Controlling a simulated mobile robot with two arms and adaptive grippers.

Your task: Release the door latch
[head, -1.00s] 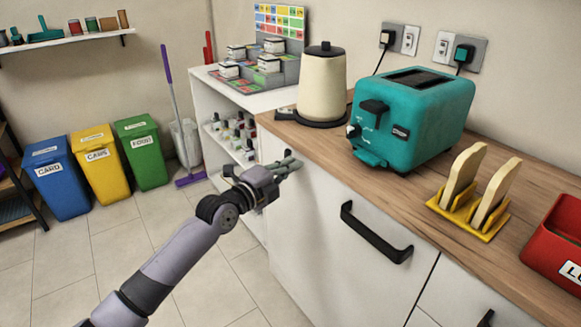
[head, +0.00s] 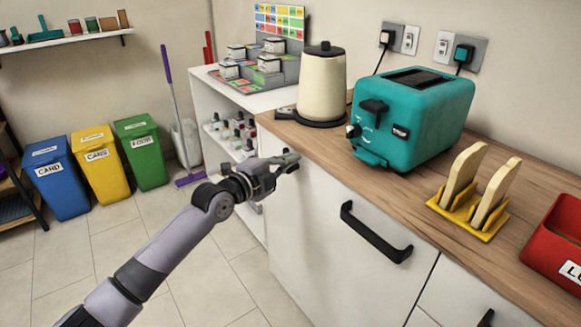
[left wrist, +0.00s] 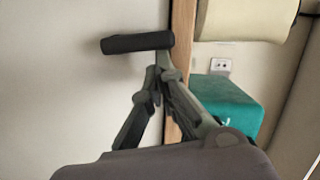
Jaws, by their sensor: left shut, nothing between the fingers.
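A short black bar, apparently the door latch (left wrist: 137,43), stands out from the white cabinet front in the left wrist view. In the head view the latch (head: 291,158) shows as a small dark piece just below the worktop edge, partly mixed with my fingers. The white cabinet door (head: 325,235) looks closed, with a black handle (head: 375,232) on it. My left gripper (head: 281,168) is shut and empty at the latch. In the left wrist view its fingertips (left wrist: 162,66) meet at the bar's right end; whether they touch it is unclear. My right gripper is out of view.
On the wooden worktop (head: 415,185) stand a cream kettle (head: 322,85), a teal toaster (head: 410,120), a yellow toast rack (head: 468,215) and a red box (head: 555,245). A white open shelf unit (head: 238,160) stands left of the cabinet. The tiled floor in front is clear.

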